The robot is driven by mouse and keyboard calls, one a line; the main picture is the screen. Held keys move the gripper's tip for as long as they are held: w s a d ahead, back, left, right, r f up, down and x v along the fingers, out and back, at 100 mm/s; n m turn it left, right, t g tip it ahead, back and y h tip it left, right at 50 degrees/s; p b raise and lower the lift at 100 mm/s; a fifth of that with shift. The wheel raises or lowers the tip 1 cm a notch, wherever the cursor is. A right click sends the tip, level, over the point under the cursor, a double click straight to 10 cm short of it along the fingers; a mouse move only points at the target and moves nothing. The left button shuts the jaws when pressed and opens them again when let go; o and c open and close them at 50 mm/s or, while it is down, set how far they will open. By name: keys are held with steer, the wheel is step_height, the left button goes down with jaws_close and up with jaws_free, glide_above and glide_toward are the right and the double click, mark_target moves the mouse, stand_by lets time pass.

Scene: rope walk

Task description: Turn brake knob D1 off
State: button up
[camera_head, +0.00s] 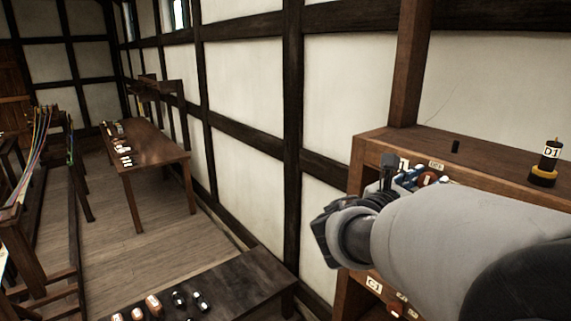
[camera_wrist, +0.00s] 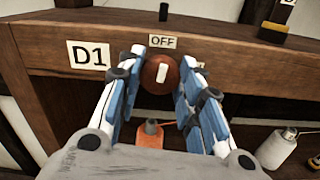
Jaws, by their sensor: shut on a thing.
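Brake knob D1 (camera_wrist: 161,73) is a round red-brown knob with a white pointer mark, on the front edge of a wooden shelf unit. The mark stands nearly upright, toward the OFF label (camera_wrist: 162,41) above it. The D1 label (camera_wrist: 88,55) is left of the knob. Another small label right of the knob is mostly hidden by a finger. My gripper (camera_wrist: 161,64) has its blue-padded fingers on both sides of the knob, shut on it. In the head view the knob (camera_head: 427,178) shows past my gripper, partly covered by my arm.
A black and yellow spool marked D1 (camera_head: 546,165) and a small black peg (camera_head: 455,146) stand on the shelf top. Below the knob are an orange object (camera_wrist: 150,135) and a white spool (camera_wrist: 277,149). A dark table (camera_head: 240,285) with several small items stands at left.

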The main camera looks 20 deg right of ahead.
steer(key=shift+n+p, duration=0.4)
steer(key=shift+n, duration=0.3)
steer(key=o, duration=1.1)
steer(key=shift+a, duration=0.1)
steer(key=v, duration=1.1)
steer(key=shift+s+a, duration=0.2)
steer(key=shift+a, duration=0.15)
